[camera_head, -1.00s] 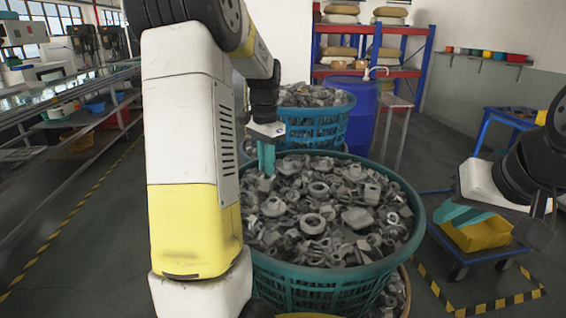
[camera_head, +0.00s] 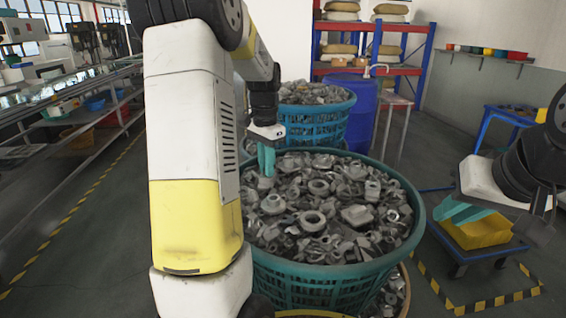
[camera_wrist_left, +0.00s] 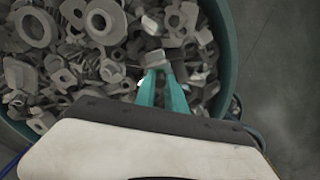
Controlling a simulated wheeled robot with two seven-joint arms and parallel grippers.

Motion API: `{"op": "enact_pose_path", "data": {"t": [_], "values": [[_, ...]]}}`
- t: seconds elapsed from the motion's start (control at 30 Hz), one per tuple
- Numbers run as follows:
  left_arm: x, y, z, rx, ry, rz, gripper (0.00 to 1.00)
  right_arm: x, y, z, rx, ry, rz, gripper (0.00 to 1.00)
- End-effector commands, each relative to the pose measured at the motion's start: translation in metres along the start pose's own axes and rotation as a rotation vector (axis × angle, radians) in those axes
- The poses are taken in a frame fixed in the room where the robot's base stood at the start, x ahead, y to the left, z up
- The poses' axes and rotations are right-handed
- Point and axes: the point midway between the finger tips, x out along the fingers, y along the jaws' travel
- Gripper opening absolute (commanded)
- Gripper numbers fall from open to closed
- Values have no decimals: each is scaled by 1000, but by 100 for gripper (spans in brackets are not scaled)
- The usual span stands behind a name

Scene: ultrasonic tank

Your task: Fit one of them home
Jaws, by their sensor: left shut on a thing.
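My left gripper (camera_head: 267,160) points down at the far left part of a large teal basket (camera_head: 330,272) heaped with grey metal parts (camera_head: 340,215). In the left wrist view its teal fingers (camera_wrist_left: 163,88) are shut on a grey metal part (camera_wrist_left: 155,62) at their tips. Other parts lie close around it, so I cannot tell whether it is clear of the heap. My right gripper (camera_head: 463,211), with teal fingers, hangs at the right above a yellow bin (camera_head: 482,234). Its finger gap is not clear. No fitting place for the part can be made out.
A second teal basket of parts (camera_head: 318,125) stands behind, beside a blue barrel (camera_head: 357,112). The yellow bin is on a blue wheeled trolley (camera_head: 480,256). A blue table (camera_head: 508,122) stands at the back right. A long bench (camera_head: 70,105) runs along the left; floor before it is free.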

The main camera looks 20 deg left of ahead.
Motion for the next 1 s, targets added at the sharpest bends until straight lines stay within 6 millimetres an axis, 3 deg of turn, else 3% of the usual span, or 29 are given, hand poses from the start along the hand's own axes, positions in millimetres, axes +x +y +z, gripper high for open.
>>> {"op": "enact_pose_path", "data": {"t": [0.87,0.9,1.0], "values": [[5,0,1,0,-2,2,0,0,0,0,0,0,0,19],[5,0,1,0,-3,2,17,0,0,0,0,0,0,19],[6,1,1,0,-3,3,36,0,0,0,0,0,0,19]]}}
